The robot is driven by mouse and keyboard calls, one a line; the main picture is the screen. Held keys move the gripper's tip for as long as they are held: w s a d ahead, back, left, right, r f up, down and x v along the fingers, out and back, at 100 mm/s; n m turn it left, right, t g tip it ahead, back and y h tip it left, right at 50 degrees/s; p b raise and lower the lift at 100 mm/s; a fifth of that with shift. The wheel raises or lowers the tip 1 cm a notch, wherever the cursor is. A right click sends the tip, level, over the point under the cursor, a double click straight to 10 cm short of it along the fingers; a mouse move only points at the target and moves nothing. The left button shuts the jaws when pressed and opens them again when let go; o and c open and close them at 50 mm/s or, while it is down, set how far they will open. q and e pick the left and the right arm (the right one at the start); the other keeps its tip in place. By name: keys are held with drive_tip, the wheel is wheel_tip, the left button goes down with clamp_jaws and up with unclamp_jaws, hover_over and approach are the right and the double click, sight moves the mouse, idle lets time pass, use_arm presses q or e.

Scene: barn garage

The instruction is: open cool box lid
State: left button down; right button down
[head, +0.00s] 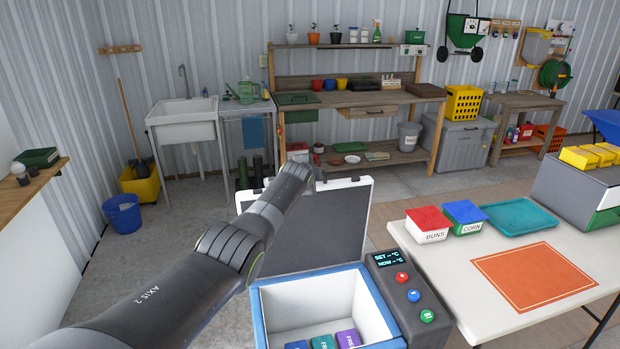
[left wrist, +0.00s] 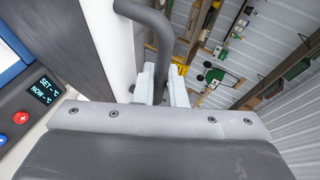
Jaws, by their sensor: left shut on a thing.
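The cool box (head: 258,318) is blue-rimmed with a white inside and stands at the bottom centre of the head view. Its lid (head: 325,222) stands raised at the back, dark inner face towards me, and the box is uncovered. My left arm reaches across the lid, and its gripper is hidden behind it in the head view. In the left wrist view my left gripper (left wrist: 162,90) is shut on the dark curved lid handle (left wrist: 163,38). Several coloured packs (head: 323,342) lie in the box. My right gripper is out of view.
A control panel (head: 402,292) with a display and buttons is on the box's right. A white table (head: 440,262) at right holds a red-lidded buns box (head: 427,226), a corn box (head: 465,218), a teal tray (head: 520,217) and an orange mat (head: 535,277). Floor behind the lid is clear.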

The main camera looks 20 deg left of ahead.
use_arm(q)
drive_tip(key=shift+w+a, duration=0.1)
drive_tip(key=shift+w, duration=0.05)
idle(0.4)
drive_tip(key=c, duration=1.5)
unclamp_jaws()
drive_tip(key=shift+s+r+p, duration=0.3)
drive_tip(key=shift+s+p, duration=0.05)
drive_tip(key=shift+p, duration=0.3)
drive_tip(key=v, duration=1.6)
drive_tip(key=shift+s+r+b, duration=0.15)
drive_tip(key=shift+s+b, duration=0.05)
drive_tip(key=shift+b, duration=0.2)
